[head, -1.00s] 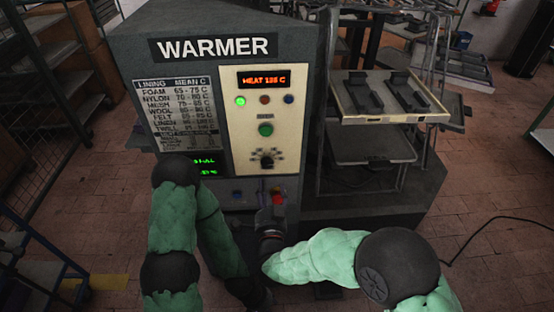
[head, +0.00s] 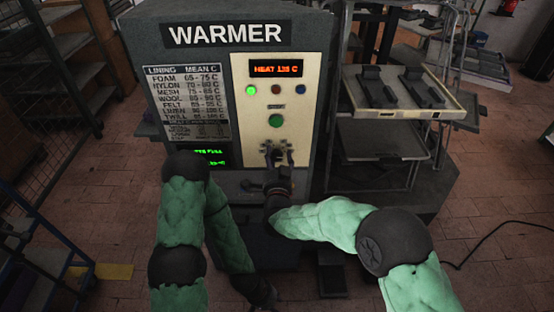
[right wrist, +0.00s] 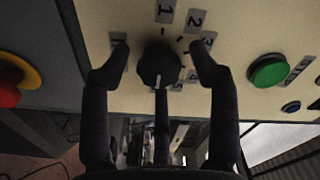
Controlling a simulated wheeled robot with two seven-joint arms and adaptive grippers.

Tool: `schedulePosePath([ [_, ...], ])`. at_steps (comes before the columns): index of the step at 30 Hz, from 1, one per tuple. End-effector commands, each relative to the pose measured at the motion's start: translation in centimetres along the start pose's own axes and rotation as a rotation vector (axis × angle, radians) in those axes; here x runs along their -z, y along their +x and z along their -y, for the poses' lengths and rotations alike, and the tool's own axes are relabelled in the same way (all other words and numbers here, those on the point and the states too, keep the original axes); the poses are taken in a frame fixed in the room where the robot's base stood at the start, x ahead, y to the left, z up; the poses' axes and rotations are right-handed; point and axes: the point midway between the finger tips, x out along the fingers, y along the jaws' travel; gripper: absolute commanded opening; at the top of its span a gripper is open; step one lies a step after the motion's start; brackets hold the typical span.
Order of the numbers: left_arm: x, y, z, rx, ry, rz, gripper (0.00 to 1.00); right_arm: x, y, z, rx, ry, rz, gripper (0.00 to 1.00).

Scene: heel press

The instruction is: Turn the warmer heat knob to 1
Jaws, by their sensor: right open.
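The black heat knob (right wrist: 159,66) sits on the cream panel (right wrist: 262,27) of the warmer. Printed numbers ring it in the right wrist view, with 1 (right wrist: 165,10) above the knob; a pale line shows on the knob's lower side. My right gripper (right wrist: 160,52) is open, with one finger on each side of the knob; I cannot tell if they touch it. In the head view my right gripper (head: 277,158) is in front of the panel and mostly hides the knob.
The red display (head: 277,69) reads HEAT and a number. A green button (head: 277,121) is above the knob. A red button with a yellow collar (right wrist: 12,80) is at left in the wrist view. A shelf rack with a tray (head: 400,95) stands right of the warmer.

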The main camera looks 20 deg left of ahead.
Motion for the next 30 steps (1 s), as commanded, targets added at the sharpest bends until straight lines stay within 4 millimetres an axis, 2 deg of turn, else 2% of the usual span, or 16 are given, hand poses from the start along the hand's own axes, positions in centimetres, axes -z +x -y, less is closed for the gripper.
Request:
schedulePosePath([
  [3,0.0,-0.02,-0.01,0.0,0.0,0.0,0.4,0.02,0.0,0.01,0.0,0.0,0.0,0.61],
  [4,0.0,-0.02,-0.01,0.0,0.0,0.0,0.4,0.02,0.0,0.02,0.0,0.0,0.0,0.58],
  [9,0.01,-0.02,-0.01,0.0,0.0,0.0,0.4,0.04,-0.01,0.02,0.0,0.0,0.0,0.1],
  [10,0.01,-0.02,-0.01,0.0,0.0,0.0,0.4,0.04,-0.01,0.02,0.0,0.0,-0.001,0.06],
  [30,0.0,-0.1,-0.04,0.0,0.0,0.0,0.4,0.25,0.07,0.13,0.001,-0.069,-0.005,0.05],
])
